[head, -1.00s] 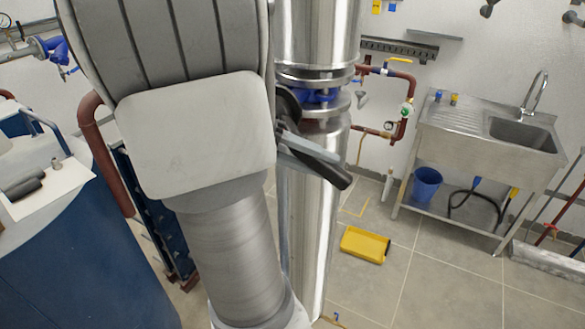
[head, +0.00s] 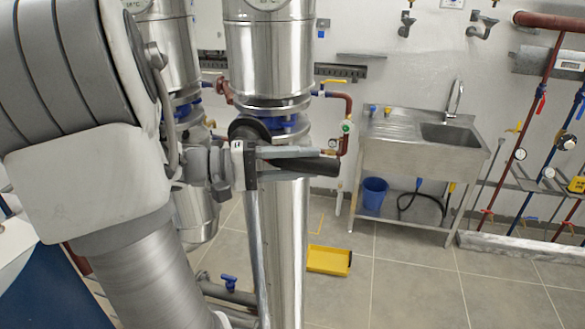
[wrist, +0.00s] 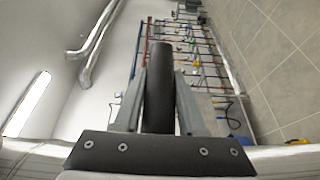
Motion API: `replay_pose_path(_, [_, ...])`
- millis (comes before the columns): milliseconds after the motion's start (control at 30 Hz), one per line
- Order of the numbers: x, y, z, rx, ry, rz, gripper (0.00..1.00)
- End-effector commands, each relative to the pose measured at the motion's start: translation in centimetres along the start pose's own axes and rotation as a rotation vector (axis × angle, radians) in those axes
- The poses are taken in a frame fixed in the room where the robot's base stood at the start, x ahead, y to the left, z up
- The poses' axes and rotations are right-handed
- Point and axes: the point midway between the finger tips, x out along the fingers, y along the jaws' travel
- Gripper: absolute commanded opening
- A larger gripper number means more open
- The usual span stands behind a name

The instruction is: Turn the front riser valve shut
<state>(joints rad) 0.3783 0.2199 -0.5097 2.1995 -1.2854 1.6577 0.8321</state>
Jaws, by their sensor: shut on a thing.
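The front riser (head: 285,215) is a shiny metal-clad pipe in the middle of the head view. Its valve (head: 285,125) has a blue body between metal collars, partly hidden by my arm. A black lever handle (head: 312,167) points right across the front of the pipe. My gripper (head: 300,153) lies across the riser just below the valve, its grey fingers along the handle. In the wrist view the black handle (wrist: 158,90) stands between the two fingers, and my gripper (wrist: 158,105) is shut on it. The handle's joint to the valve is not clearly visible.
A second clad riser (head: 178,62) with a blue valve (head: 183,105) stands behind on the left. A steel sink (head: 420,140), a blue bucket (head: 374,193) and a yellow tray (head: 328,261) are to the right. The tiled floor between is mostly clear.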

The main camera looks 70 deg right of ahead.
Motion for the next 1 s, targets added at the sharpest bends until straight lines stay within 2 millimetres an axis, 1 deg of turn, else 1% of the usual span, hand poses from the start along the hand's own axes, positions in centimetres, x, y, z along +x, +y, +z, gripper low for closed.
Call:
replay_pose_path(200, [0.47,0.61,-0.06,-0.011,0.003,0.037,0.00])
replay_pose_path(667, [0.58,0.82,-0.04,-0.014,0.001,0.047,0.00])
replay_pose_path(700, [0.58,0.83,-0.04,-0.014,0.001,0.048,0.48])
replay_pose_path(767, [0.58,0.81,-0.03,-0.014,0.001,0.046,0.59])
replay_pose_path(800, [0.58,0.78,-0.03,-0.014,0.001,0.045,0.66])
replay_pose_path(833, [0.58,0.75,-0.03,-0.014,0.001,0.045,0.70])
replay_pose_path(1000, [0.58,0.65,-0.02,-0.015,0.001,0.042,0.70])
